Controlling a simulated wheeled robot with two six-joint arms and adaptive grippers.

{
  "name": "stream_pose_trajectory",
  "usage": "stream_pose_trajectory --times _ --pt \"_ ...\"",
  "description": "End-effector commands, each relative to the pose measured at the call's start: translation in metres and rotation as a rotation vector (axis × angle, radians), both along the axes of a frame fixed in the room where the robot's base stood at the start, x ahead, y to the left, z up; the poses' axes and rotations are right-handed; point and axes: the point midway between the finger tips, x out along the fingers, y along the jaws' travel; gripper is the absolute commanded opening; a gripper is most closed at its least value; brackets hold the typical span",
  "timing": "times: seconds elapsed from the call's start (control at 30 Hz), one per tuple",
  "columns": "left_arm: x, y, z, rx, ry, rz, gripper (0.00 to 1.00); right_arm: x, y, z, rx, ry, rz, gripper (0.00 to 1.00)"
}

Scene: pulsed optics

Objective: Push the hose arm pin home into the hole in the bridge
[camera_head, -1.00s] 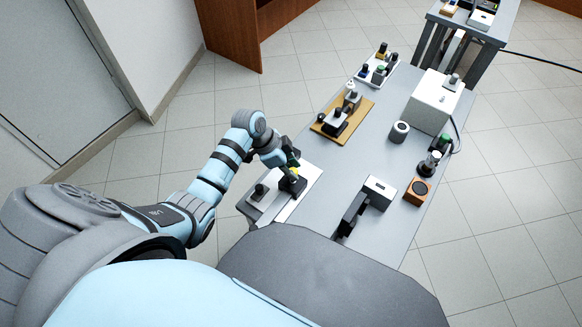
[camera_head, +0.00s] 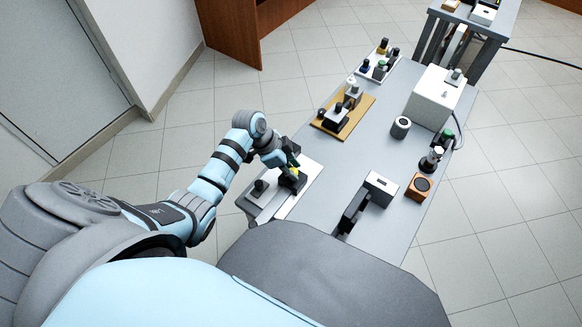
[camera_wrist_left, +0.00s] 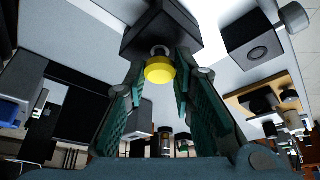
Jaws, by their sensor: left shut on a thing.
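My left gripper (camera_head: 291,169) reaches over the pale plate (camera_head: 306,186) at the table's near left corner. In the left wrist view its green-padded fingers (camera_wrist_left: 160,72) are shut on a round yellow-ended piece (camera_wrist_left: 160,70), probably the hose arm pin. A short silver part shows behind the yellow end, against a dark block (camera_wrist_left: 170,25), which may be the bridge. In the head view the yellow end (camera_head: 294,172) shows just above a dark block (camera_head: 291,182). The hole is hidden, and I cannot tell how deep the pin sits. My right gripper is not in view.
A dark knob-topped block (camera_head: 260,188) stands left of the plate. A dark bracket with a white top (camera_head: 380,187), an orange block (camera_head: 418,187), a grey cylinder (camera_head: 400,127) and a wooden board (camera_head: 352,125) stand farther along. The middle of the table is clear.

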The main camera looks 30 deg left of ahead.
Motion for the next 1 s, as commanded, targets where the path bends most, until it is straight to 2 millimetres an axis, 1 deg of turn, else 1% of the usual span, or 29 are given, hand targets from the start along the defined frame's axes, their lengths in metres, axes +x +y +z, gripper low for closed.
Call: stream_pose_trajectory --times 0.27,0.3,0.43,0.77,0.87,0.97,1.0 --pt "-0.001 0.000 -0.010 0.000 0.002 -0.001 0.00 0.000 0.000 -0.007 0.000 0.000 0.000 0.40" --pt "-0.001 0.000 -0.010 0.000 0.002 -0.001 0.26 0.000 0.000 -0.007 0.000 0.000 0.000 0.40" --pt "-0.001 0.000 -0.009 0.000 0.001 0.000 0.47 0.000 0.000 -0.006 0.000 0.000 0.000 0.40" --pt "0.000 0.001 -0.006 0.001 -0.001 0.000 0.47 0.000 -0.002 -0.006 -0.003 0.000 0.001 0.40" --pt "-0.003 0.007 0.007 0.002 -0.003 0.000 0.47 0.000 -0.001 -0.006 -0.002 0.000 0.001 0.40" --pt "-0.009 0.016 0.029 0.004 -0.004 0.000 0.47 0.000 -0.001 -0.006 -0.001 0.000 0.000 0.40" --pt "-0.011 0.020 0.040 0.004 -0.004 0.000 0.47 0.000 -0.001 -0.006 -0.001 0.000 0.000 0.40"
